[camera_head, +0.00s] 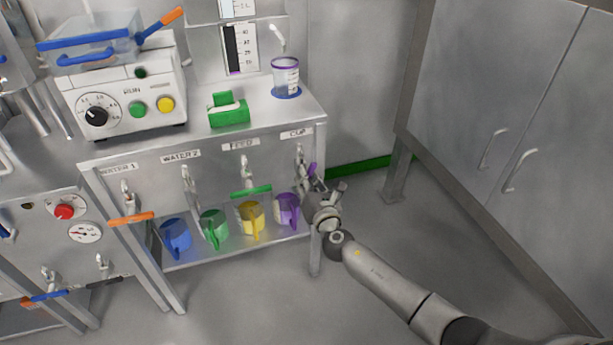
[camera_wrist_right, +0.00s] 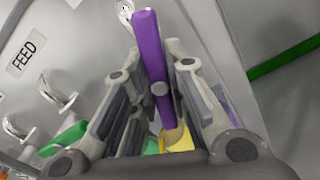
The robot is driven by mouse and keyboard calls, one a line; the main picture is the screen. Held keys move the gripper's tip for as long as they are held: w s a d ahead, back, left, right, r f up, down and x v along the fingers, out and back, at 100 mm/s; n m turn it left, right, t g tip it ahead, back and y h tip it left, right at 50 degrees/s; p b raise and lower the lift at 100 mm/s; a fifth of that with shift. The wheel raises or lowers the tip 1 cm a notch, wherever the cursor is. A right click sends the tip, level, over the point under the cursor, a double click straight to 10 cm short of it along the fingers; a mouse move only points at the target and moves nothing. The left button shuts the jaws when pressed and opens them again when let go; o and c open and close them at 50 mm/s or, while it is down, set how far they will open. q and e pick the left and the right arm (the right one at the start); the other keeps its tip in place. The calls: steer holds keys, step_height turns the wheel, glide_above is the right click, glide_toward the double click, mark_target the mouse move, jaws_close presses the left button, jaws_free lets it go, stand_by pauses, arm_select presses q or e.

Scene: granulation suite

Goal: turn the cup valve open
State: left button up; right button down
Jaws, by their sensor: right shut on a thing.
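The cup valve's purple handle (camera_head: 312,169) shows under the CUP label (camera_head: 297,133) on the front of the steel bench. In the right wrist view the purple handle (camera_wrist_right: 150,62) is a long bar running up between my fingers. My right gripper (camera_head: 318,188) is at the valve from the right, shut on the handle. The right wrist view shows the gripper's fingers (camera_wrist_right: 155,90) on both sides of the bar. In the head view the gripper and wrist hide part of the handle. My left gripper is not in view.
Blue (camera_head: 175,235), green (camera_head: 213,228), yellow (camera_head: 250,217) and purple (camera_head: 287,208) jugs stand on the shelf below. The green feed handle (camera_head: 251,191) lies to the left. A bench leg (camera_head: 315,255) stands beside my wrist. The floor to the right is clear up to the cabinet (camera_head: 500,130).

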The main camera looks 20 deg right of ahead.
steer(key=n+p, duration=0.1)
steer(key=n, duration=0.2)
arm_select(q)
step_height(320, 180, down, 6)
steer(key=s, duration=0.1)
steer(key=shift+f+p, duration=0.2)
steer(key=shift+p, duration=0.15)
arm_select(e)
steer(key=shift+f+n, duration=0.1)
steer(key=shift+n, duration=0.9)
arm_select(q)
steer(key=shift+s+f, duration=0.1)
arm_select(e)
steer(key=c, duration=1.4)
jaws_free()
steer(key=shift+o, duration=0.2)
steer(key=s, duration=1.2)
steer(key=shift+d, duration=0.2)
